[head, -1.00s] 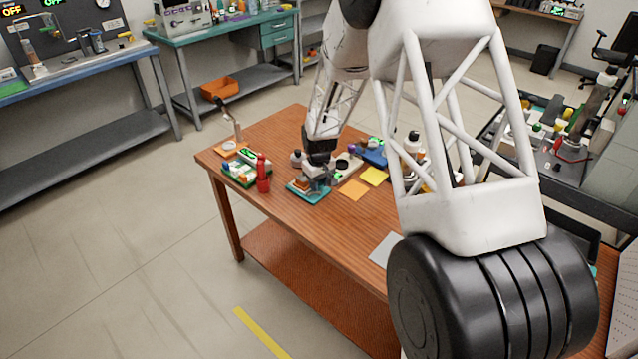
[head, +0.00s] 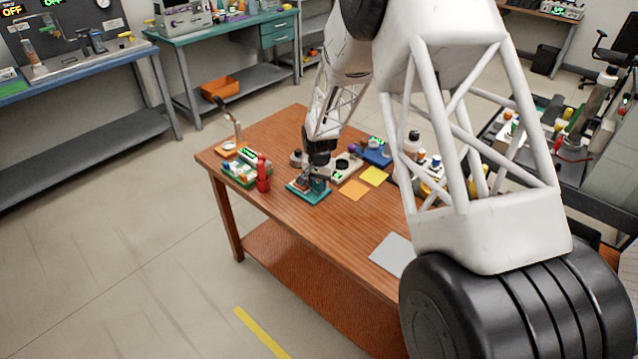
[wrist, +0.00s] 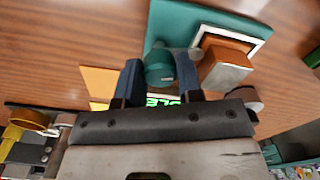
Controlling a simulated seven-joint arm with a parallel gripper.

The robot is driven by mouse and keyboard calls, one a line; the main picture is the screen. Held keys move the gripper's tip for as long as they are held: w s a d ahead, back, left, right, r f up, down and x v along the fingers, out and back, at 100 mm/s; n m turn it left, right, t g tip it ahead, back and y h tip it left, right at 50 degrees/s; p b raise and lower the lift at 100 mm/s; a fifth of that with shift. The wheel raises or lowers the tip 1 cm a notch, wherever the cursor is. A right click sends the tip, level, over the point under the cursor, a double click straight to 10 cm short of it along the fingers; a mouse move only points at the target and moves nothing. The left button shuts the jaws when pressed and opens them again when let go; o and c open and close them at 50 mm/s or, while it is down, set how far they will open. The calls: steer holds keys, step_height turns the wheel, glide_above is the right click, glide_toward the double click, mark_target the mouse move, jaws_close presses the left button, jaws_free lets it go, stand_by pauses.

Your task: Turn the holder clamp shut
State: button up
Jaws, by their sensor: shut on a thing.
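The holder (head: 318,196) is a teal base on the near part of the wooden table, largely covered by my gripper in the head view. In the wrist view its teal plate (wrist: 172,22) lies beyond my fingers. A round teal clamp knob (wrist: 159,70) sits between the two dark blue fingers of my gripper (wrist: 159,78), which is shut on it. A copper-coloured block (wrist: 226,73) stands beside the knob, by a white-edged square frame (wrist: 233,36) on the holder. The clamp's exact angle cannot be told.
A red bottle (head: 263,175) and a rack of small items (head: 240,172) stand left of the holder. Orange (head: 355,190) and yellow (head: 374,176) sheets lie to its right, with a blue item (head: 377,157) behind. The table's front edge is close.

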mark_target(319, 183)
steer(key=shift+m, duration=1.3)
steer(key=o, duration=0.9)
steer(key=shift+r, duration=3.9)
steer(key=shift+r, duration=0.1)
